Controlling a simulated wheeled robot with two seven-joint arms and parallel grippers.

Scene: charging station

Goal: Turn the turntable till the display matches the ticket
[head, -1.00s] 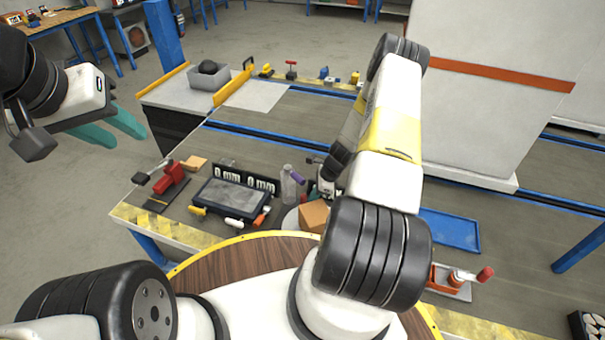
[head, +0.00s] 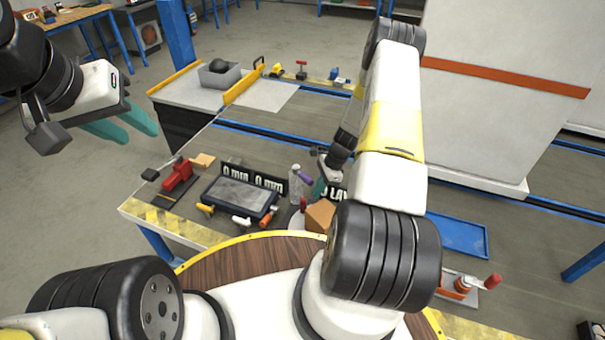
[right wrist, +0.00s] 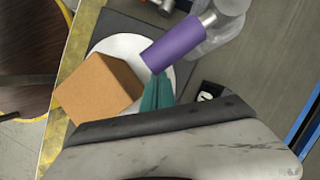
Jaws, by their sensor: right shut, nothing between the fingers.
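The turntable is a white round plate (right wrist: 112,47) at the bench's front edge, partly hidden by my right arm in the head view. A brown box (right wrist: 98,88) sits on it and also shows in the head view (head: 320,215). My right gripper (right wrist: 157,92) is shut and empty, its teal fingertips over the plate beside the box. A purple cylinder (right wrist: 180,44) on a clear grey body stands close to the fingers. A partly hidden black sign (head: 335,193) shows white letters. I cannot identify the ticket. My left gripper (head: 122,128) is open and empty, off the bench.
A dark-framed grey tray (head: 240,196) with coloured tools along its front lies left of the turntable. A red clamp-like tool (head: 178,176) is further left. A blue tray (head: 458,236) lies to the right. A grey bin (head: 219,78) stands at the back left.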

